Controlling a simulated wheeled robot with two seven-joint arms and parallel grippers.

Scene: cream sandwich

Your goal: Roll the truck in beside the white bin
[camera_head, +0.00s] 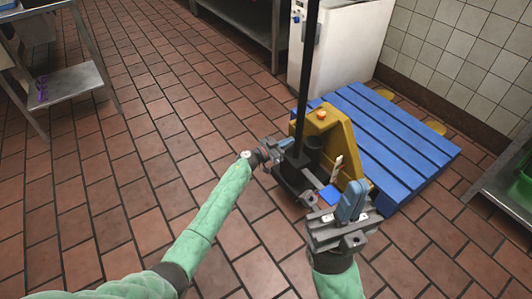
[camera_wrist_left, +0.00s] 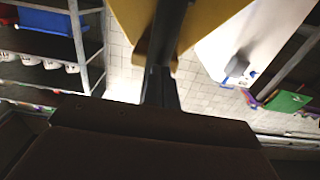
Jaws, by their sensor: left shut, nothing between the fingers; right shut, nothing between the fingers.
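The truck is a yellow pallet truck (camera_head: 330,125) with a black upright handle (camera_head: 306,70), and it shows yellow in the left wrist view (camera_wrist_left: 205,20). Its forks are hidden at a blue slatted pallet (camera_head: 385,135). The white bin (camera_head: 343,45), a tall white box, stands behind the truck and pallet, by the tiled wall. My left gripper (camera_head: 285,145) is shut and empty, close to the left of the truck's handle base; I cannot tell if it touches. My right gripper (camera_head: 351,205) is shut and empty, in front of the truck's near right side.
A steel shelf (camera_head: 75,85) stands at the left and a dark steel table (camera_head: 245,20) at the back. A metal rack with a green crate (camera_head: 524,185) is at the right edge. The tiled floor at left is clear.

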